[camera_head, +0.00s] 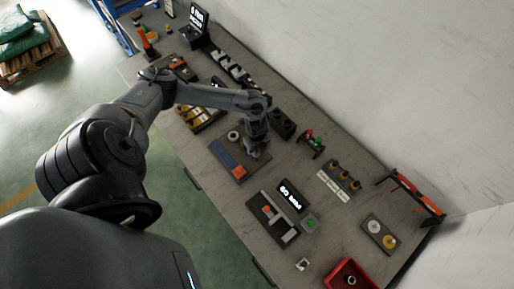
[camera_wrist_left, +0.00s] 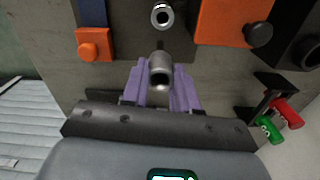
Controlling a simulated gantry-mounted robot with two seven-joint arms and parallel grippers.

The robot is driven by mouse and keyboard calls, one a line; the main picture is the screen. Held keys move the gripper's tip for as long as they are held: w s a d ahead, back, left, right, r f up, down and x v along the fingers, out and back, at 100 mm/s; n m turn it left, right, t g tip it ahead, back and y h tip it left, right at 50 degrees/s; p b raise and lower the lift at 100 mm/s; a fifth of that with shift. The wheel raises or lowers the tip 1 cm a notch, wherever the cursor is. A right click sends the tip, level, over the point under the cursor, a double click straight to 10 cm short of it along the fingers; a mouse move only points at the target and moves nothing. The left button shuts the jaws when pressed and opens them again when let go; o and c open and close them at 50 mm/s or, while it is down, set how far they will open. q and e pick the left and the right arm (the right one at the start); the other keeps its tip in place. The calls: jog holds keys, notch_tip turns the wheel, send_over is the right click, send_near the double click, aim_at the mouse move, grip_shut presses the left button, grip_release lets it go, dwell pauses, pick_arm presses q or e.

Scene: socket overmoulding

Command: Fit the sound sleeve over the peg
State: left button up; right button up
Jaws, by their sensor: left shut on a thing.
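My left gripper (camera_head: 257,152) is over the right end of a dark work plate (camera_head: 218,152) on the bench. In the left wrist view the purple fingers of this gripper (camera_wrist_left: 160,88) are shut on a grey metal sleeve (camera_wrist_left: 160,68), a short hollow cylinder. A round metal piece with a dark centre (camera_wrist_left: 162,14), which may be the peg, stands on the dark plate ahead of the fingers. The held sleeve is apart from it in this view. My right gripper is not in view.
Orange blocks (camera_wrist_left: 232,22) flank the round piece, and a blue block (camera_head: 222,152) lies on the plate. A rack with red and green handles (camera_head: 312,140) stands to the right. A red bin (camera_head: 350,276) is at the near end. Bare bench lies between the fixtures.

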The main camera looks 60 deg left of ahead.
pick_arm(q)
jog(key=shift+f, duration=0.1)
dwell(0.3)
jog(key=shift+f+b, duration=0.75)
jog(key=shift+f, duration=0.25)
jog(key=shift+f+b, duration=0.65)
jog(key=shift+f, duration=0.25)
jog(key=shift+f+b, duration=0.75)
jog(key=shift+f, duration=0.35)
jog(key=o, duration=1)
jog(key=shift+c, duration=0.2)
jog(key=shift+r, duration=0.6)
notch_tip(320, 180, up, 10)
jog(key=shift+f+p, duration=0.15)
jog(key=shift+p, duration=0.3)
